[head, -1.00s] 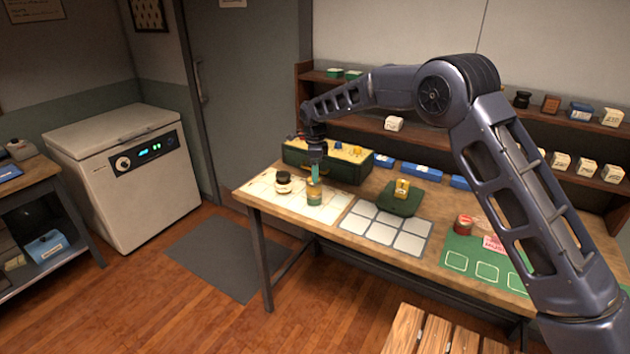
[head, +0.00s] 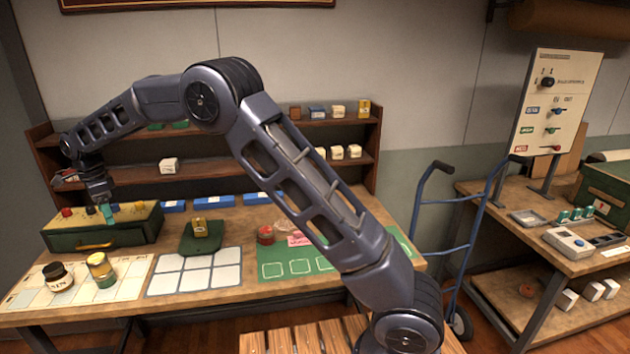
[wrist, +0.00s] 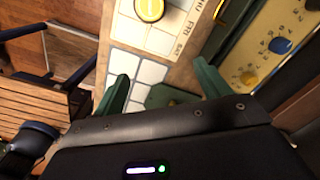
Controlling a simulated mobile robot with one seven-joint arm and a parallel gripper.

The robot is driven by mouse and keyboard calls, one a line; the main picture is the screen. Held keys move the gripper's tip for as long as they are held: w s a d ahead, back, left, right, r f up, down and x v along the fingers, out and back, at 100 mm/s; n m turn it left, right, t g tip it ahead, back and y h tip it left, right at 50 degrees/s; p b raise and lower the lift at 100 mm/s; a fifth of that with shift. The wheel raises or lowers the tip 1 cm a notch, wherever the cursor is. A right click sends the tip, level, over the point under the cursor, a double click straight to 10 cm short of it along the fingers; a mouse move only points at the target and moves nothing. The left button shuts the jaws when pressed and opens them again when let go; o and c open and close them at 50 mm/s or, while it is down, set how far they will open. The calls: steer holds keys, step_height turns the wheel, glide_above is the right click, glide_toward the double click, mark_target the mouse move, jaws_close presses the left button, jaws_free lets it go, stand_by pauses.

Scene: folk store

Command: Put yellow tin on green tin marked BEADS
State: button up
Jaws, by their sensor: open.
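A yellow tin (head: 98,259) stands upright on a green tin (head: 106,281), on the white lettered mat at the left of the table. Any marking on the green tin is too small to read. In the wrist view the yellow tin's round lid (wrist: 149,9) shows at the top edge, beyond the fingertips, and hides the green tin. My gripper (head: 107,212) is open and empty. It is above the tins, apart from them, in front of the green drawer box. The wrist view shows its two green fingers (wrist: 162,72) spread with nothing between them.
A dark jar with a pale label (head: 57,277) stands left of the tins. The green drawer box (head: 75,236) with coloured knobs is behind. A green scale-like object (head: 203,242) bears a yellow item. A red tin (head: 265,235) stands further right. The grey-white grid mat (head: 195,272) is empty.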

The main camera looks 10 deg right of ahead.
steer(key=w+d+r+n, duration=0.15)
steer(key=d+r, duration=0.35)
steer(key=d, duration=0.6)
steer(key=w+d+r+n+t+y, duration=0.1)
steer(key=w+d+r, duration=0.3)
steer(key=d, duration=0.6)
steer(key=w+d+r+n, duration=0.1)
steer(key=w+d+r, duration=0.1)
steer(key=d+r, duration=0.65)
steer(key=s+d+r+n+t, duration=0.1)
steer(key=s+d, duration=0.3)
steer(key=d, duration=0.8)
steer(key=s+d+r+n, duration=0.1)
steer(key=s+d+n, duration=0.15)
steer(key=d, duration=0.95)
steer(key=s+d+f+n+t, duration=0.1)
steer(key=s+d+f, duration=0.3)
steer(key=s+d, duration=0.5)
steer(key=s+d+f+n+t+h, duration=0.1)
steer(key=s+d+f+n, duration=0.2)
steer(key=s+d, duration=0.6)
steer(key=s, duration=0.3)
steer(key=shift+s+d+f+t, duration=0.25)
steer(key=shift+d+f+t, duration=0.05)
steer(key=shift+d+f, duration=0.1)
